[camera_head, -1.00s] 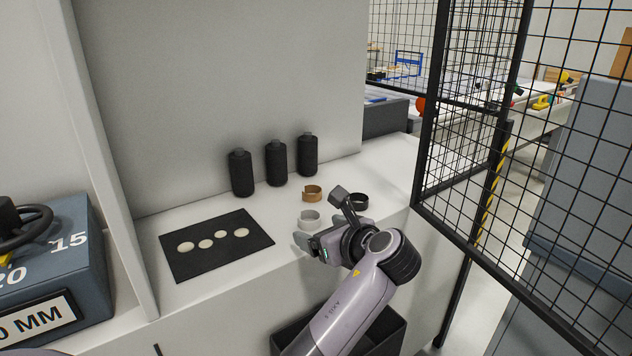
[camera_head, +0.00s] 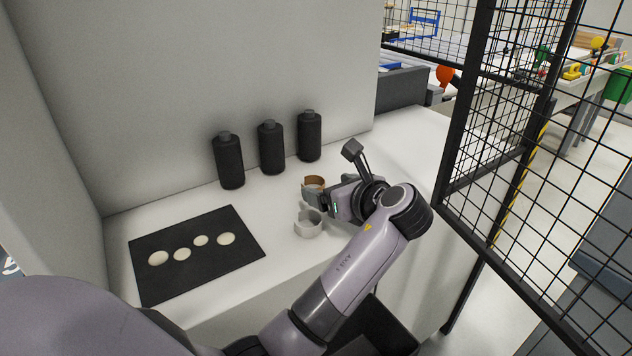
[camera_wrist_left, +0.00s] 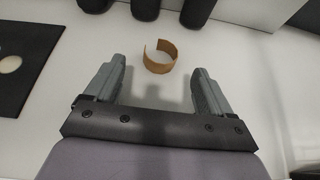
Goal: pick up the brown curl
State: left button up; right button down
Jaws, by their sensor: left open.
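The brown curl (camera_head: 314,182) stands on the white bench, partly hidden behind my left gripper in the head view. The fingers do not appear to touch the curl. My right gripper is not in view.
Three black bottles (camera_head: 271,148) stand behind. A black mat (camera_head: 195,262) with several pale discs lies left. A black mesh fence (camera_head: 500,130) borders the right side.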

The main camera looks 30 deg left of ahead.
aim_at(309, 181)
pick_arm(q)
jog(key=x, duration=0.6)
jog(key=shift+d, duration=0.1)
jog(key=c, duration=1.1)
